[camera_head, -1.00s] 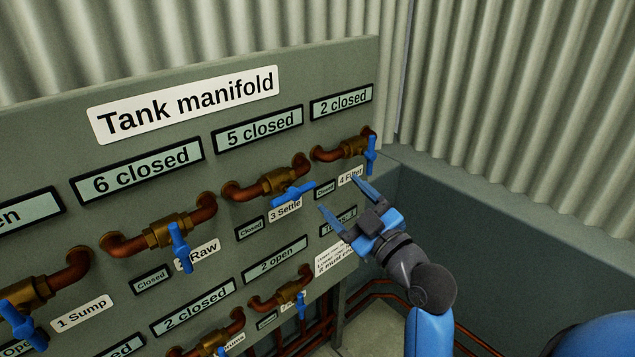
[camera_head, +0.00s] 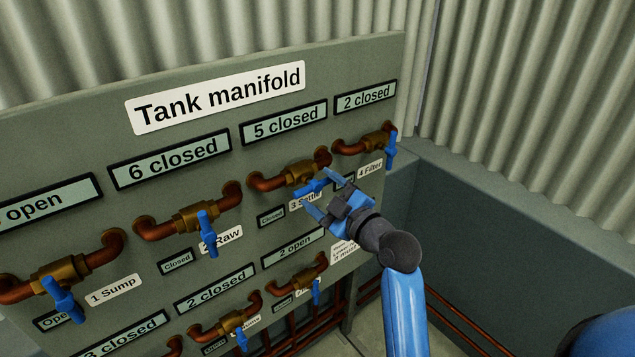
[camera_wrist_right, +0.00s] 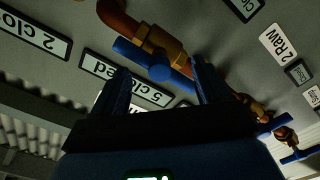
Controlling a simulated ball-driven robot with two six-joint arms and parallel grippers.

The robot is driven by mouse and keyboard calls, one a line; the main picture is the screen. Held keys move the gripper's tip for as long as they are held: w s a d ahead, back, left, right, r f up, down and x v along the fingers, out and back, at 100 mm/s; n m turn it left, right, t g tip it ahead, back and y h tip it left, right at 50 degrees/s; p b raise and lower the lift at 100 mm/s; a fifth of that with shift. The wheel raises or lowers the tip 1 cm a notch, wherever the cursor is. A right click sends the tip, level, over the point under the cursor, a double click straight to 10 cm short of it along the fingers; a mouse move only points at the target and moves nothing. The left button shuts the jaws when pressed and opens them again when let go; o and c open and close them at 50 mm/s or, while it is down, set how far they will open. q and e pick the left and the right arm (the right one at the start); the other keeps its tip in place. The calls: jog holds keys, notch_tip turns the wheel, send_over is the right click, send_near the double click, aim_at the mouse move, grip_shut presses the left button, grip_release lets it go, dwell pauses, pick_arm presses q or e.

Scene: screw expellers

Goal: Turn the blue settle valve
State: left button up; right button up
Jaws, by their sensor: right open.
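The blue settle valve handle (camera_head: 312,186) sits on a brass body in the upper row of the panel, by the "3 Settle" label and under "5 closed". It lies roughly level, tilted up to the right. My right gripper (camera_head: 320,191) is open, with its fingertips close to this handle, one above and one below its right part. In the right wrist view the handle (camera_wrist_right: 158,70) runs slantwise between the two open fingertips. Whether a finger touches it cannot be told. The "3 Settle" label is partly hidden. My left gripper is out of view.
Other blue handles are nearby: Filter (camera_head: 391,150) to the right, Raw (camera_head: 207,232) to the left, Sump (camera_head: 63,298) further left. A lower row of valves (camera_head: 316,290) sits below. A low grey wall (camera_head: 500,240) stands at right.

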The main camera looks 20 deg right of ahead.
jog(key=shift+x, duration=0.75)
jog(key=shift+w+d+f, duration=0.1)
jog(key=shift+w, duration=0.2)
